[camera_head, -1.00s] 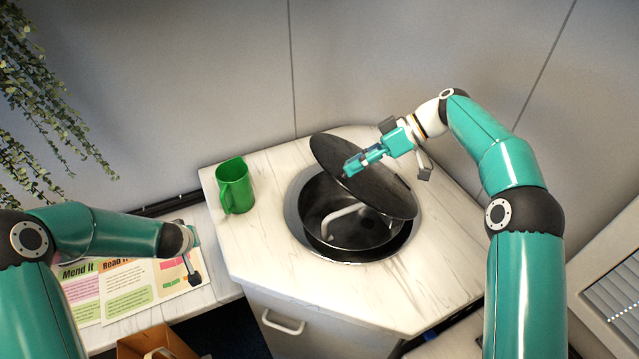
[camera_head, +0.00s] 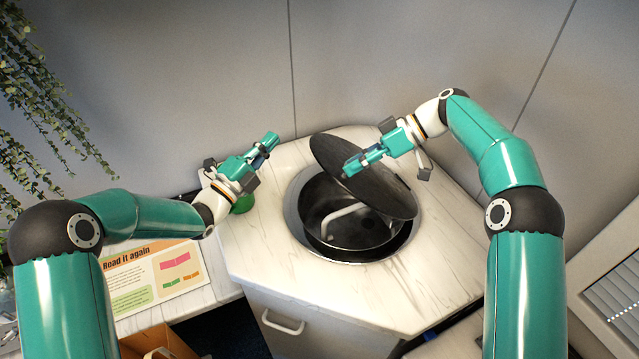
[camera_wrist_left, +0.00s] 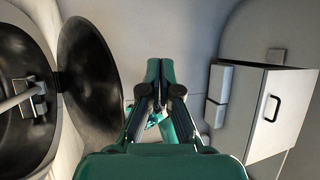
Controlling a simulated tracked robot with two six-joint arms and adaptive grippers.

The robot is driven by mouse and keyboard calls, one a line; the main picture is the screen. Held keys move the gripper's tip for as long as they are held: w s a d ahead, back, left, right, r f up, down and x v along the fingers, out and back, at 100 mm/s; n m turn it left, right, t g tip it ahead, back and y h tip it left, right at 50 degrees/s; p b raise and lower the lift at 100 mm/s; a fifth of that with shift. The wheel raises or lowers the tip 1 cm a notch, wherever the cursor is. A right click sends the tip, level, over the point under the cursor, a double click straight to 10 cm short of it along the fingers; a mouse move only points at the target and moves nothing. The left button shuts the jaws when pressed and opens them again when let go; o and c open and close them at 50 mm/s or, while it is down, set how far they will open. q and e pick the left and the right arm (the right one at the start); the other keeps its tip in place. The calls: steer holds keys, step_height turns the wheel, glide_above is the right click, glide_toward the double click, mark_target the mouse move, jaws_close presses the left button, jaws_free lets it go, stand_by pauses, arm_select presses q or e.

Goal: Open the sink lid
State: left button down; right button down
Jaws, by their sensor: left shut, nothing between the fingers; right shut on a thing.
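The black round sink lid (camera_head: 391,193) is tilted up over the sink bowl (camera_head: 345,225), which shows a curved tap inside. My right gripper (camera_head: 352,167) is shut on the upper part of the lid. My left gripper (camera_head: 270,141) is shut and empty, in the air above the counter's back left, to the left of the lid and apart from it. In the left wrist view the lid (camera_wrist_left: 90,75) stands raised left of the shut left gripper (camera_wrist_left: 160,68), with the open sink at the far left.
A green mug (camera_head: 243,203) is mostly hidden behind my left gripper. The white counter (camera_head: 265,250) is clear in front of the sink. Printed sheets (camera_head: 140,275) lie on a lower surface at left. A wall stands close behind the counter.

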steer(key=shift+d, duration=0.1)
arm_select(q)
steer(key=s+f+m+g+h, duration=0.5)
steer(key=s+f+g+h, duration=0.15)
steer(key=s+f, duration=0.6)
steer(key=s+r+x, duration=0.1)
steer(key=r+x, duration=0.1)
steer(key=x, duration=1.1)
steer(key=shift+r+t, duration=0.4)
steer(key=shift+t, duration=0.05)
steer(key=shift+w+a+h, duration=0.1)
steer(key=shift+h, duration=0.15)
